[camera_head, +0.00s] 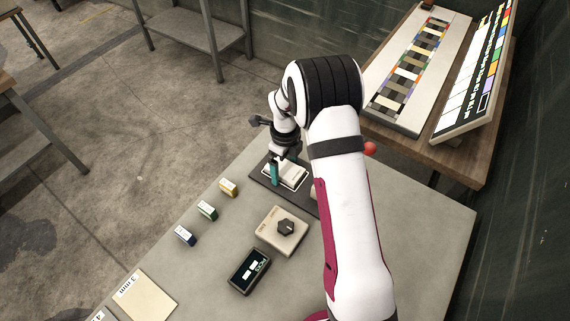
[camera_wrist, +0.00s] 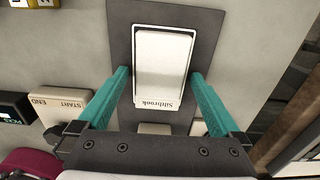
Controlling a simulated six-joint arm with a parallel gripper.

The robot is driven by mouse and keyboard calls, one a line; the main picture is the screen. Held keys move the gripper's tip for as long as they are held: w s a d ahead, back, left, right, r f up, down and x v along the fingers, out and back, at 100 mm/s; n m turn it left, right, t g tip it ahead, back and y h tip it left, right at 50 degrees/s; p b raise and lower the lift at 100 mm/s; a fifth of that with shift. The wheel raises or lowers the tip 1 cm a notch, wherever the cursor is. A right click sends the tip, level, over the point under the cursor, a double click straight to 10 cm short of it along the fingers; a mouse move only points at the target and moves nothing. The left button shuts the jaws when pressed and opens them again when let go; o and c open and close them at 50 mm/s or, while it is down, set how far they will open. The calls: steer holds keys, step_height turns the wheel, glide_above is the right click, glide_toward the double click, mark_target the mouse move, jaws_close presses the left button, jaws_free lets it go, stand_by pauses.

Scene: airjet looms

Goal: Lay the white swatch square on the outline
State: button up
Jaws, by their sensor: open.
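The white swatch (camera_wrist: 161,62) lies on a dark mat (camera_wrist: 205,22) on the table, and it also shows in the head view (camera_head: 286,171). A thin pale outline edge shows around its far end and sides in the wrist view, close to the swatch's edges. A lettered strip (camera_wrist: 157,103), upside down, runs along its near end. My gripper (camera_wrist: 159,76) is open, with one teal finger on each side of the swatch and a gap on both sides. In the head view my gripper (camera_head: 282,164) is over the mat, and my arm hides part of it.
A box with a black knob (camera_head: 284,228) and a dark display (camera_head: 249,271) stand left of my arm. Several small coloured boxes (camera_head: 207,210) line the table's left side. A side table at the upper right holds a colour-patch board (camera_head: 416,70) and a tilted chart (camera_head: 476,82).

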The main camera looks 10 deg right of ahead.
mark_target(285, 168)
step_height(285, 168, up, 12)
steer(key=s+r+n, duration=0.8)
steer(key=s, duration=0.4)
steer(key=s+a+n+y, duration=0.1)
steer(key=s+a+n, duration=0.1)
steer(key=s+n, duration=1.1)
steer(key=s, duration=0.6)
steer(key=shift+s+a+r+y, duration=0.3)
steer(key=shift+s+a+y, duration=0.05)
steer(key=shift+a+y, duration=0.05)
